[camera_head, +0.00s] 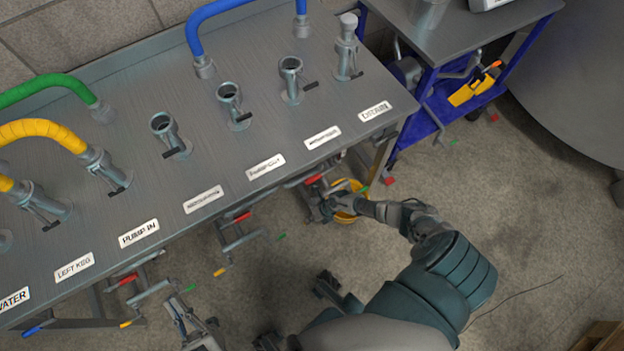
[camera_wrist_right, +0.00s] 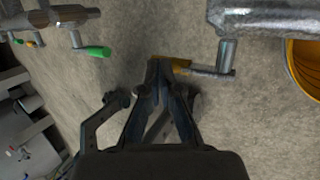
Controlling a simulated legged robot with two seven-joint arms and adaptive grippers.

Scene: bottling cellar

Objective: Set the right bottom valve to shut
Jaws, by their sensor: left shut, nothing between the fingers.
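Below the bench, my right gripper (camera_head: 322,198) reaches in among the pipes beside a red-handled lever (camera_head: 315,179). In the right wrist view, its fingertips (camera_wrist_right: 159,62) come together on the yellow end of a valve lever (camera_wrist_right: 179,63). The lever lies roughly crosswise on a stem below a grey pipe (camera_wrist_right: 275,18). The fingers partly cover the yellow end, and in the head view the gripper area hides this lever. My left gripper (camera_head: 174,300) is shut and empty at the lower left, near the low valves.
The grey bench (camera_head: 130,80) with labelled ports stands above the valves. A yellow bucket (camera_head: 350,187) is close behind my right gripper. Another valve has a green handle (camera_wrist_right: 98,51). A blue trolley (camera_head: 415,130) stands at the right. Open floor lies right of my arm.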

